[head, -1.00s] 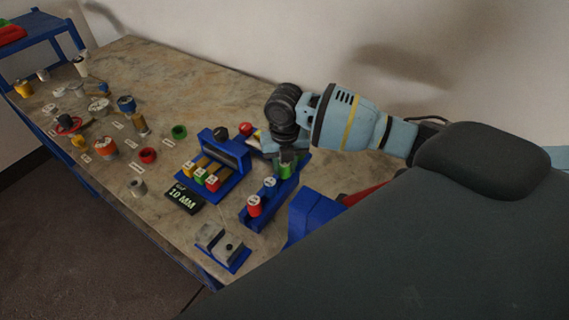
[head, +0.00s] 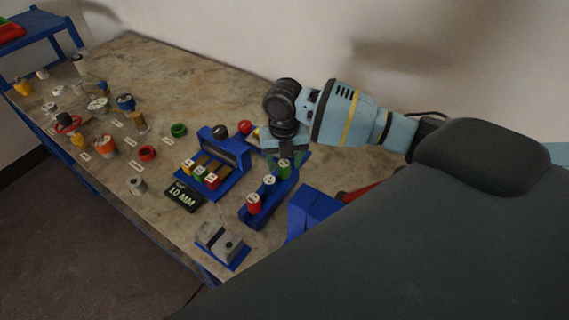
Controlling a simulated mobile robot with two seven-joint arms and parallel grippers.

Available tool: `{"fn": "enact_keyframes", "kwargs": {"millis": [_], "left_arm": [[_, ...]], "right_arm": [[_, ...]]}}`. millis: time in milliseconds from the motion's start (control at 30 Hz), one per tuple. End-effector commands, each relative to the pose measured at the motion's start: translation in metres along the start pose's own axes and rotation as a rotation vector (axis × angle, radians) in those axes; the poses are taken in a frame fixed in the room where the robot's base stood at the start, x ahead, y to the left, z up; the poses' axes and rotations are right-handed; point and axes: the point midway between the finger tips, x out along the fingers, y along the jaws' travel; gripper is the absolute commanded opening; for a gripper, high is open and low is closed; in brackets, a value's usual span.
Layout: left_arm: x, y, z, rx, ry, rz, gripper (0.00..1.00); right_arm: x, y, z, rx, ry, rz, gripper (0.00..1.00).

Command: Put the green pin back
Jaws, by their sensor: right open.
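The green pin (head: 284,169) stands upright at the far end of a blue rack (head: 258,217), in line with a blue-and-white pin (head: 269,184) and a red pin (head: 254,204). My right gripper (head: 284,152) is open and hangs just above and behind the green pin, its fingers clear of the pin's top. The fingertips are small and partly dark against the background. My left gripper is not in view.
A blue stand (head: 225,150) with red, green and yellow-red blocks stands left of the rack, by a black "10 MM" display (head: 183,196). A grey block on a blue base (head: 220,245) sits in front. Several flanged parts fill the table's left side.

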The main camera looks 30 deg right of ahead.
Motion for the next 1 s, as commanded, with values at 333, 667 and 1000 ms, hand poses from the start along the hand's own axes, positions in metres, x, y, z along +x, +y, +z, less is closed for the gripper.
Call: {"fn": "enact_keyframes", "kwargs": {"millis": [333, 667, 1000], "left_arm": [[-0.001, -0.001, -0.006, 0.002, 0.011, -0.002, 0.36], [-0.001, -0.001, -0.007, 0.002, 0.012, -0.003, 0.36], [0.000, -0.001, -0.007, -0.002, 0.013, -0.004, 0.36]], "right_arm": [[-0.073, 0.001, 0.001, 0.000, -0.006, 0.004, 0.52], [-0.110, 0.000, 0.000, 0.000, -0.001, 0.001, 0.52], [-0.113, 0.000, 0.000, 0.000, 0.000, 0.001, 0.52]]}}
